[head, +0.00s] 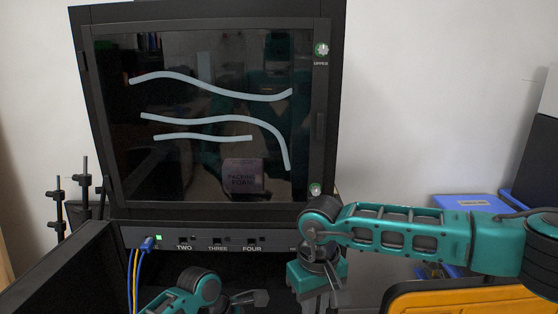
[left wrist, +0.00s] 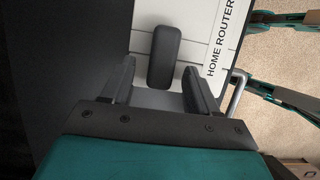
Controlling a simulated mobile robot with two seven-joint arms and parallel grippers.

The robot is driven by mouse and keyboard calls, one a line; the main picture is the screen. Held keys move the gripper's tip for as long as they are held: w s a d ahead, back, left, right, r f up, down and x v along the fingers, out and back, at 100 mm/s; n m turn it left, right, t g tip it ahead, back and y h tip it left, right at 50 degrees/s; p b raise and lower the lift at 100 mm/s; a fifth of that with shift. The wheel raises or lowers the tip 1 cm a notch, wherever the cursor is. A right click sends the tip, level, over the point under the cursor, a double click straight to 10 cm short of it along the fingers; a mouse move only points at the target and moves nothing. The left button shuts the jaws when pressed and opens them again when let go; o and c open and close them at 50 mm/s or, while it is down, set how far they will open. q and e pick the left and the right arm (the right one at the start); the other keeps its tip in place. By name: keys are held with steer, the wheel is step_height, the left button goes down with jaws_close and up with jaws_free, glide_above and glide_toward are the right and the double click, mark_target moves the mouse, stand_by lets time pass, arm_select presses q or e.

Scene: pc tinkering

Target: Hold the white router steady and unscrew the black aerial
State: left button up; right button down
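In the left wrist view the white router (left wrist: 200,22) lies under my left gripper, with "HOME ROUTER" printed along its right side. The black aerial (left wrist: 165,57), a dark rounded bar, stands out against the router's white face. My left gripper (left wrist: 160,70) is open, its two fingers on either side of the aerial's lower end, with a visible gap on each side. In the head view my right gripper (head: 322,292) points down, and the bottom edge cuts off its fingertips. The router and aerial cannot be made out in the head view.
A black cabinet with a dark glass door (head: 215,150) stands ahead. Below it is a grey panel (head: 205,238) with labelled ports and a blue plug (head: 147,244). A blue box (head: 470,207) and an orange-yellow lidded case (head: 470,298) stand at the right.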

arm_select(q)
steer(key=shift+o, duration=0.2)
steer(key=v, duration=1.2)
